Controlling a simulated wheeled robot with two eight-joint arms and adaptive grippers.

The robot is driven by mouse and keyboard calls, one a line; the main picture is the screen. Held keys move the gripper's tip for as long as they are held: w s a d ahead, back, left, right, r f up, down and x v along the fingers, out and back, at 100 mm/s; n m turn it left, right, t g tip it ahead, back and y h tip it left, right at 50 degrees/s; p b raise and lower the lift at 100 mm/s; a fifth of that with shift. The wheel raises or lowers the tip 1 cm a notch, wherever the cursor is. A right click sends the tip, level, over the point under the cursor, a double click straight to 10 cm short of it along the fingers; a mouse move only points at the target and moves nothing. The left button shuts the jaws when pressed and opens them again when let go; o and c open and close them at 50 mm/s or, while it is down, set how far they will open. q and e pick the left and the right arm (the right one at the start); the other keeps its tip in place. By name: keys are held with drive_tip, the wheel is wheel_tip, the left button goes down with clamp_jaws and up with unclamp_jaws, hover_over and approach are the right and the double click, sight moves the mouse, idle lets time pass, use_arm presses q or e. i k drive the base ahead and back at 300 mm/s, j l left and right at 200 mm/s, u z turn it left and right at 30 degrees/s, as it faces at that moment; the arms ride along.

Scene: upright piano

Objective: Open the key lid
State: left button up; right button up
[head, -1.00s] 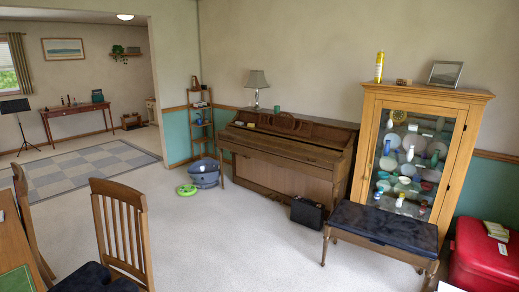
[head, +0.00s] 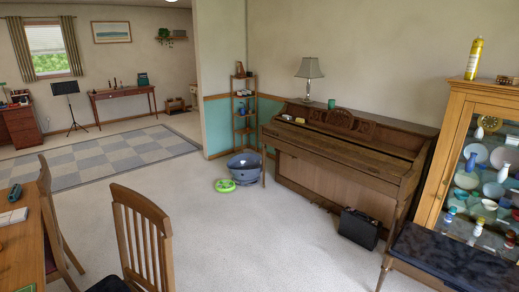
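The upright piano (head: 335,183) is brown wood and stands against the back wall, right of the middle in the head view. Its key lid (head: 340,149) is a long wooden panel along the front, below the carved music desk (head: 340,118). No keys show, and the lid looks shut. A lamp (head: 309,80), a green cup (head: 332,104) and small items rest on top. Neither of my grippers is in view.
A black case (head: 359,228) stands on the floor before the piano. A dark padded bench (head: 455,258) and a glass cabinet (head: 455,105) are at right.

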sight(388, 168)
drive_tip(key=i, duration=3.5)
drive_tip(key=i+l, duration=0.1)
drive_tip(key=i, duration=1.7)
drive_tip(key=j+u, duration=0.05)
drive_tip(key=j, duration=0.05)
